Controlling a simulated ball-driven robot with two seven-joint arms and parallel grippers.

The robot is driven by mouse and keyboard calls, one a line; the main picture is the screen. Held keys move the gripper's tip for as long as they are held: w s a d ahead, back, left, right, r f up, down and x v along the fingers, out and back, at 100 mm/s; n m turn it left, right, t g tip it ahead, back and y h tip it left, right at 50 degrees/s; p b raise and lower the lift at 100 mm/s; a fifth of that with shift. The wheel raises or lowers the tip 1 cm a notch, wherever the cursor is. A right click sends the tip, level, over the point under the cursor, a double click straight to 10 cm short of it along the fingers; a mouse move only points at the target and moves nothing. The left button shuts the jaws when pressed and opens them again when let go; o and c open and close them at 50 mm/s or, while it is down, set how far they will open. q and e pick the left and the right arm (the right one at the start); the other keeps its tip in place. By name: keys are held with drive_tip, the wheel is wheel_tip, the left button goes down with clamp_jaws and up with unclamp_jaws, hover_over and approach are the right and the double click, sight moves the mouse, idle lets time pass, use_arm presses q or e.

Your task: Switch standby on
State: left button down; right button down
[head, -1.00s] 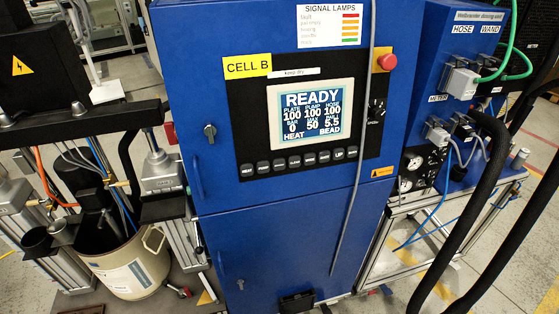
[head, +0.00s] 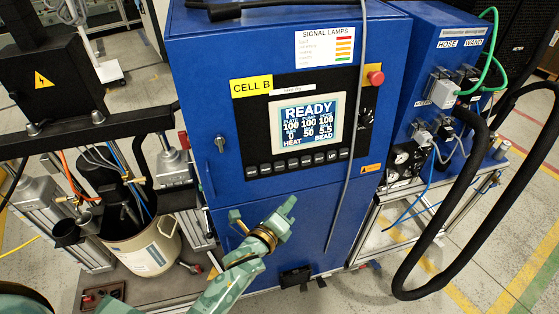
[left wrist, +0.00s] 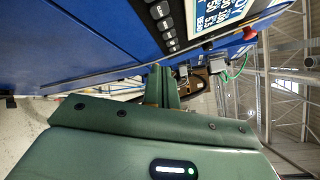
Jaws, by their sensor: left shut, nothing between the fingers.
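The blue control cabinet (head: 185,110) stands in the middle of the head view. Its screen (head: 306,121) reads READY, with numbers and the words HEAT and BEAD. A row of dark buttons (head: 298,163) runs below the screen; the labels are too small to read surely, so I cannot tell which is standby. My left gripper (head: 288,207) is shut and empty, in front of the cabinet below the button row. In the left wrist view the shut fingers (left wrist: 166,88) point toward the cabinet, and several buttons (left wrist: 163,22) show above them. My right gripper is not in view.
A red emergency knob (head: 376,78) and a dark rotary switch (head: 367,117) sit right of the screen. A grey cable (head: 347,160) hangs down the cabinet front. A drum (head: 150,250) stands at left. Thick black hoses (head: 440,215) loop at right.

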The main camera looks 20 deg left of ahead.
sight(279, 166)
use_arm(q)
drive_tip(key=r, duration=0.2)
drive_tip(key=shift+w+d+r+m+t, duration=0.1)
drive_tip(key=shift+w+r+m+t, duration=0.2)
drive_tip(key=shift+m, duration=0.1)
drive_tip(key=shift+w+a+f+b, duration=0.4)
drive_tip(key=shift+w+a, duration=0.4)
drive_tip(key=shift+w, duration=0.4)
drive_tip(key=shift+w+a+f+b, duration=0.15)
drive_tip(key=shift+w+a+b, duration=0.3)
drive_tip(key=shift+w+a, duration=0.55)
drive_tip(key=shift+w+a+f+b, duration=0.3)
drive_tip(key=shift+w+a+b, duration=0.25)
drive_tip(key=shift+w, duration=0.8)
drive_tip(key=shift+w+a, duration=0.1)
drive_tip(key=shift+a, duration=0.05)
drive_tip(key=shift+w+a, duration=0.2)
drive_tip(key=shift+w, duration=0.05)
